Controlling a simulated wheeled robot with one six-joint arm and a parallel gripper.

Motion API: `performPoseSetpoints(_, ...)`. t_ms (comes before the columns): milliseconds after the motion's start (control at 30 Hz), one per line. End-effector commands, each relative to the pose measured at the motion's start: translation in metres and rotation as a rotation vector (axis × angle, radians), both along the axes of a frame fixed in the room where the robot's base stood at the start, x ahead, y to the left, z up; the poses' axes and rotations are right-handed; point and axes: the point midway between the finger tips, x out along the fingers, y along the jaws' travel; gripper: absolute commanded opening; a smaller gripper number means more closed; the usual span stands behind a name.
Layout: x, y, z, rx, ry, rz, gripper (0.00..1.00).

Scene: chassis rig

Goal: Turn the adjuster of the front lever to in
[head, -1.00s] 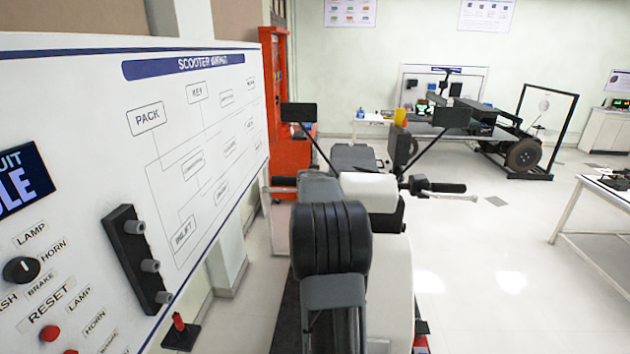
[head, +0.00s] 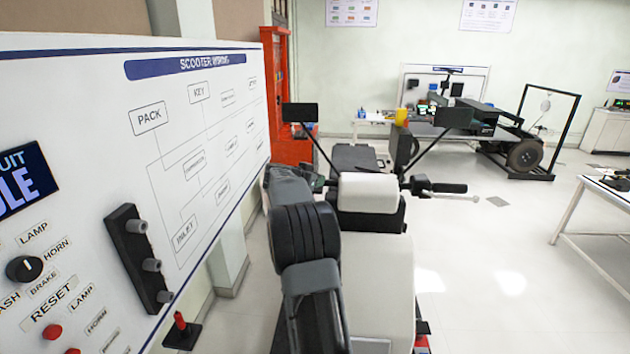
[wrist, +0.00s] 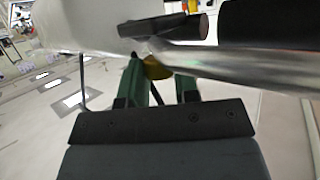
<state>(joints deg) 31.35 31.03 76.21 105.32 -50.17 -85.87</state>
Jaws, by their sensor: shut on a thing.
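In the wrist view, the two green fingers of my gripper (wrist: 160,82) stand either side of a small yellow adjuster (wrist: 157,68) at the root of the silver lever (wrist: 245,70). The gripper is shut on the adjuster, which is partly hidden; its setting cannot be read. A black handlebar grip (wrist: 265,25) lies above the lever. In the head view, my arm reaches to the left end of the scooter's handlebar and hides that grip and lever. The scooter (head: 375,260) shows its white body, and its right grip (head: 449,188) has a silver lever under it.
A white wiring board (head: 90,85) with knobs and buttons stands close on the left, near my arm. A red cabinet (head: 283,95) is behind it. Mirrors stick up from the scooter on both sides. The floor on the right is open before a white table (head: 590,190).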

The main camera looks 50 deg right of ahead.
Motion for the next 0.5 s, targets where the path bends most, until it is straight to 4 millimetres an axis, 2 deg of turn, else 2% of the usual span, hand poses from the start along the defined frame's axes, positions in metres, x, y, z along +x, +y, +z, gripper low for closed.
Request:
performPoseSetpoints(200,0.0016,-0.001,0.0003,-0.002,-0.001,-0.158,0.05)
performPoseSetpoints(500,0.0015,-0.0018,0.0008,-0.003,-0.001,-0.296,0.05)
